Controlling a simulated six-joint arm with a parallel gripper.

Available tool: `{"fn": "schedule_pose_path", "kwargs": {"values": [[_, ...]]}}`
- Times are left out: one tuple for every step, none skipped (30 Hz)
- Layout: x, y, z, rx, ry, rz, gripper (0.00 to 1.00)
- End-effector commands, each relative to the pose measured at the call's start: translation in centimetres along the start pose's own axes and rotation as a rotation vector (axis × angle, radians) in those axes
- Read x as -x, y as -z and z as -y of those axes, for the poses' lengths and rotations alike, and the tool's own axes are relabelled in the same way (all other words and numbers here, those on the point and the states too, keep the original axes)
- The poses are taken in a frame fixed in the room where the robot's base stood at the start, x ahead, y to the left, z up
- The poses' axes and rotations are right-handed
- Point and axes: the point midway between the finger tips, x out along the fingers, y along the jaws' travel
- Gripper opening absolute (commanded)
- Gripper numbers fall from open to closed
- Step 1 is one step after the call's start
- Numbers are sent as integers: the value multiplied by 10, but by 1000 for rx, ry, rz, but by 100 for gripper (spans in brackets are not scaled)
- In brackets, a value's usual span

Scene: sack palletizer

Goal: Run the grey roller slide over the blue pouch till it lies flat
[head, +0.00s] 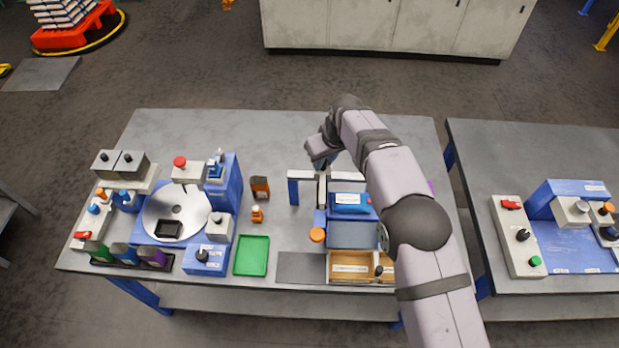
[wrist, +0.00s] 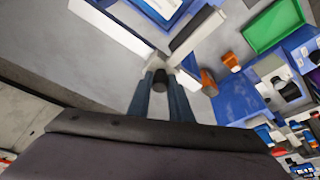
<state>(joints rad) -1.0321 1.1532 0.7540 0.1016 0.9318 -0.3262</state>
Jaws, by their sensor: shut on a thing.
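The blue pouch (head: 349,200) lies at the back of the blue and grey station on the right part of the table. A pale grey bar (head: 322,190), which looks like the roller slide, runs front to back just left of it, under a pale crossbeam. My gripper (head: 322,165) is at the far end of this bar, left of and behind the pouch. In the wrist view my gripper (wrist: 162,76) is shut on a dark round handle (wrist: 160,85) by the pale bar (wrist: 197,30). The roller itself and its contact with the pouch cannot be made out.
A blue post (head: 293,192) holds the crossbeam's left end. A green tray (head: 251,255) and small orange bottle (head: 257,214) stand left. The table behind the station is clear.

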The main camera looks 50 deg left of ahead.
Motion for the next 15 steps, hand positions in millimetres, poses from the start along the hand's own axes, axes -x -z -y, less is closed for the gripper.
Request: {"fn": "schedule_pose_path", "kwargs": {"values": [[-13,-12,5,4,6,33,0],[-14,-11,7,4,6,33,0],[-14,-10,9,3,5,33,0],[-14,-8,11,3,5,33,0],[-14,-7,12,3,5,33,0],[-15,-6,14,4,6,33,0],[-15,-5,16,4,6,33,0],[-15,-4,17,4,6,34,0],[-16,-4,20,3,6,34,0],[-16,-3,21,3,6,34,0],[-16,-2,23,3,6,33,0],[-16,0,25,3,6,32,0],[-17,1,26,3,6,33,0],[-17,1,28,3,6,33,0],[-18,2,30,3,6,33,0]]}}
